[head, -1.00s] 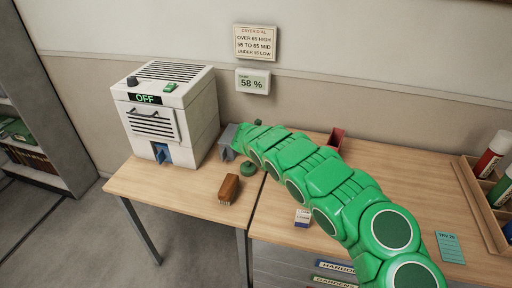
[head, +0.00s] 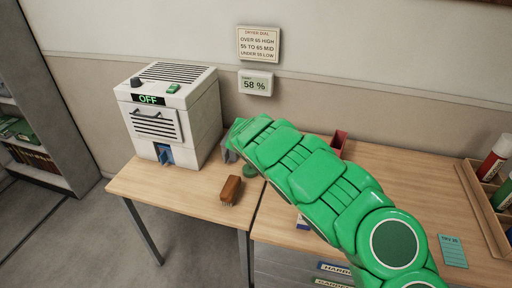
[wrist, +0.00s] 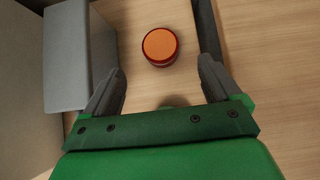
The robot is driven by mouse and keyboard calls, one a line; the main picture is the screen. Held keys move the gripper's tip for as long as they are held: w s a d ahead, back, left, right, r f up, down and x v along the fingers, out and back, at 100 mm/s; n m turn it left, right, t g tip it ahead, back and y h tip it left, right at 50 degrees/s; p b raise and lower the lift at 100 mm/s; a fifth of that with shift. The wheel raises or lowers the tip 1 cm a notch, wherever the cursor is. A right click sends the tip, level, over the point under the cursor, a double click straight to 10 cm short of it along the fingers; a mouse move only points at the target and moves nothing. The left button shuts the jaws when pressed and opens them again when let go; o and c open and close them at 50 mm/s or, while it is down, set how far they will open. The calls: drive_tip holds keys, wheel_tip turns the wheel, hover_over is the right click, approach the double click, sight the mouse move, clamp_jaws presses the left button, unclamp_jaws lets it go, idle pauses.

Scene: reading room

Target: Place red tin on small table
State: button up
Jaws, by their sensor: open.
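A round red tin with an orange top (wrist: 160,45) stands on the wood surface in the wrist view. My gripper (wrist: 162,72) is open, with the tin ahead of and roughly centred between its fingertips. I cannot tell the height gap, and no grip shows.
A white dryer (head: 205,120) reading OFF takes up the table's back. A grey block (wrist: 78,62) stands left of my gripper. A brown brush (head: 230,190) lies near the front edge. A dark red box (head: 339,140) and bottle rack (head: 478,205) are on the right desk.

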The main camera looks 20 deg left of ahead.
drive_tip(key=shift+v, duration=1.05)
drive_tip(key=shift+o, duration=0.2)
